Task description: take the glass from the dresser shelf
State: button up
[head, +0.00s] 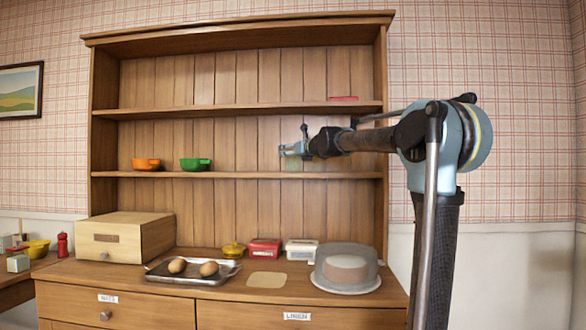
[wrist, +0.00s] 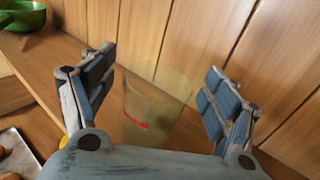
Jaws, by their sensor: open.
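The glass (wrist: 150,115) is translucent, pale yellowish, with a small red mark low on its side. It stands on the middle dresser shelf (head: 240,175). In the wrist view it is between the two open fingers of my gripper (wrist: 160,95), with a gap showing on the right side; whether a finger touches it I cannot tell. In the head view my gripper (head: 293,150) reaches in from the right just above the shelf, and the glass shows only faintly behind and below it. The glass's lower part is hidden by my gripper's palm in the wrist view.
An orange bowl (head: 146,164) and a green bowl (head: 195,164) stand left on the same shelf. The upper shelf (head: 240,109) lies above my gripper. Below are a wooden bread box (head: 125,237), a metal tray (head: 160,274) and a domed cake stand (head: 345,267). The shelf between green bowl and glass is clear.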

jog(key=shift+w, duration=0.1)
jog(key=c, duration=1.6)
jog(key=shift+r, duration=0.1)
